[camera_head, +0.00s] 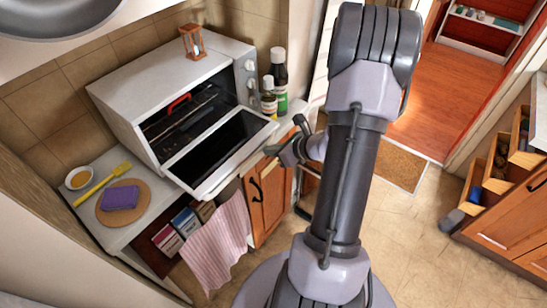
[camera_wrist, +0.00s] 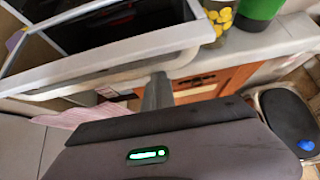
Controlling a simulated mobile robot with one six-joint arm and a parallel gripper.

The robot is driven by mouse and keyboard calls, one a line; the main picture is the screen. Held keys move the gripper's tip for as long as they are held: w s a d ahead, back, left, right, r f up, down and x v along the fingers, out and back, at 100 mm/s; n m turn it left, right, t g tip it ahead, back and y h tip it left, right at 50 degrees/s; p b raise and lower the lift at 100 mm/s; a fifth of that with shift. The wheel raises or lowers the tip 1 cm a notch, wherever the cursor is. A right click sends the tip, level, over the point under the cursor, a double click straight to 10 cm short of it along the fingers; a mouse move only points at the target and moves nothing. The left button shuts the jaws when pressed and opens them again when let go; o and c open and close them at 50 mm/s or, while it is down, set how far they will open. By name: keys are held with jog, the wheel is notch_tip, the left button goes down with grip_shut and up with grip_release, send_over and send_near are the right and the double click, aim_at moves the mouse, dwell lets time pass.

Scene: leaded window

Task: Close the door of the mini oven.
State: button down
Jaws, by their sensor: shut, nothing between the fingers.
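The white mini oven (camera_head: 175,75) stands on the counter against the tiled wall. Its door (camera_head: 180,180) hangs open, folded down toward the front, with a dark glass pane in a white frame. A red handle (camera_head: 179,102) shows inside the oven opening. My gripper (camera_head: 272,150) is at the door's right front corner. In the wrist view my gripper (camera_wrist: 158,90) is shut and empty, its tip just under or beside the white door frame (camera_wrist: 110,62). I cannot tell whether it touches the door.
Bottles (camera_head: 279,75) stand right of the oven. A round board (camera_head: 112,212) with a purple sponge (camera_head: 120,198) is at the left. A pink towel (camera_head: 215,240) hangs below the door. Open drawers (camera_head: 480,185) stick out at right.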

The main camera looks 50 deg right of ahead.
notch_tip(320, 180, up, 11)
jog(key=w+a+g+p, duration=0.15)
jog(key=g+p, duration=0.35)
jog(key=p, duration=1.3)
jog(key=w+a+r+p, duration=0.1)
jog(key=w+r+p, duration=1)
jog(key=p, duration=0.4)
jog(key=shift+w+a+h, duration=0.15)
jog(key=shift+w+h, duration=0.15)
jog(key=shift+w, duration=0.2)
jog(key=shift+f, duration=0.1)
jog(key=shift+s, duration=0.1)
